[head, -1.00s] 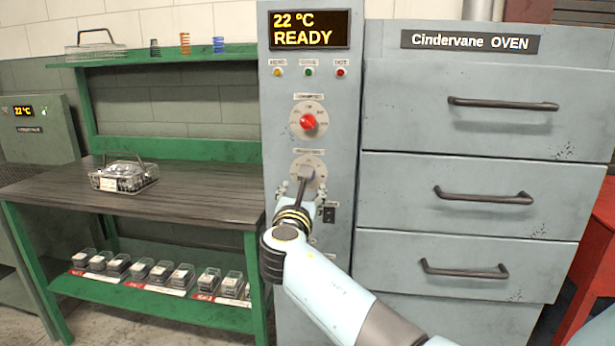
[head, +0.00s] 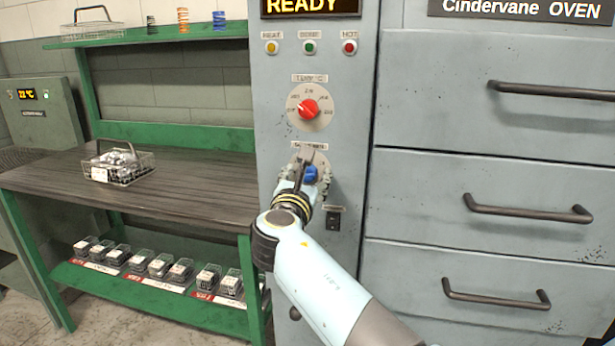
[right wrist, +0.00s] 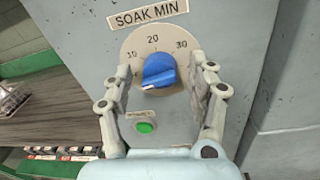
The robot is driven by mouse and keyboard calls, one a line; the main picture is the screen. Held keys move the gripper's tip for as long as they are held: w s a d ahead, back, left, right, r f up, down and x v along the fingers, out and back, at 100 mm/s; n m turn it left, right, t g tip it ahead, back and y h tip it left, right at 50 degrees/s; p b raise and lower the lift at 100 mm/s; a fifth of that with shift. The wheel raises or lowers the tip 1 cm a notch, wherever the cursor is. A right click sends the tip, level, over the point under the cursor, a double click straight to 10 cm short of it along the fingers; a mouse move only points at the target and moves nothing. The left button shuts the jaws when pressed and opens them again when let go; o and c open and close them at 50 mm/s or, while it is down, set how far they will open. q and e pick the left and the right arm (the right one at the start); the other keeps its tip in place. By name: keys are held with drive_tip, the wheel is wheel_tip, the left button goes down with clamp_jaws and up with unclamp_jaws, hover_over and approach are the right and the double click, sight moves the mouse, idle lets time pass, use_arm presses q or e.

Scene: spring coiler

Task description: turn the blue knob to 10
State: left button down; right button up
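The blue knob (head: 311,175) sits on the grey oven panel below the red knob. In the right wrist view the blue knob (right wrist: 160,70) is on a round dial labelled SOAK MIN, with marks 10, 20 and 30. Its white pointer mark is toward the lower left, below the 10. My right gripper (head: 308,168) is in front of the dial. In the right wrist view the right gripper (right wrist: 162,72) has its fingers spread on either side of the knob, with visible gaps between them and it. My left gripper is not in view.
A red knob (head: 308,108) on the TEMP dial is above. A green button (right wrist: 145,128) is below the blue knob. Oven drawers with dark handles (head: 528,210) stand to the right. A bench (head: 180,198) with a wire basket (head: 122,166) is to the left.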

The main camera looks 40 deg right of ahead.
drive_tip(key=c, duration=1.1)
drive_tip(key=shift+c, duration=0.2)
drive_tip(key=shift+f+m+b, duration=0.15)
drive_tip(key=shift+m+b, duration=0.3)
drive_tip(key=shift+m, duration=0.05)
drive_tip(key=m+b, duration=0.2)
drive_tip(key=shift+f+m+b, duration=0.15)
drive_tip(key=shift+m+b, duration=0.2)
drive_tip(key=shift+m, duration=0.05)
drive_tip(key=m+b, duration=0.4)
drive_tip(key=shift+m, duration=0.4)
drive_tip(key=shift+m+h+b, duration=0.3)
drive_tip(key=shift+m+b, duration=0.15)
drive_tip(key=shift+m, duration=0.25)
